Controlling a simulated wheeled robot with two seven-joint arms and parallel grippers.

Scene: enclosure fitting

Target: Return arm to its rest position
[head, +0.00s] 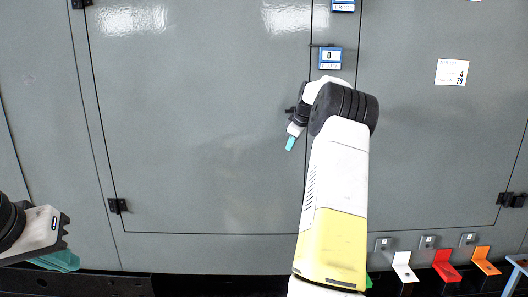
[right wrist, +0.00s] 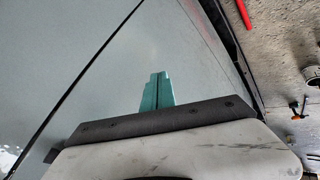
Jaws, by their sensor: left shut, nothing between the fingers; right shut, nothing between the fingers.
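My right arm (head: 338,190) reaches up from the bottom, right of the middle of the head view. Its gripper (head: 290,143) is in front of the grey cabinet door and points down to the left. Its teal fingers are together and empty, and they also show in the right wrist view (right wrist: 157,90) against the grey panel. I cannot tell whether they touch the panel. My left gripper (head: 68,262) is at the lower left edge of the head view. Its teal fingers are together with nothing between them.
The grey cabinet (head: 200,130) fills the head view, with black hinges (head: 118,205) and a blue-white label box (head: 330,58) near the right arm. White (head: 403,268), red (head: 445,266) and orange (head: 486,262) brackets stand along the lower right. Bare door lies between my grippers.

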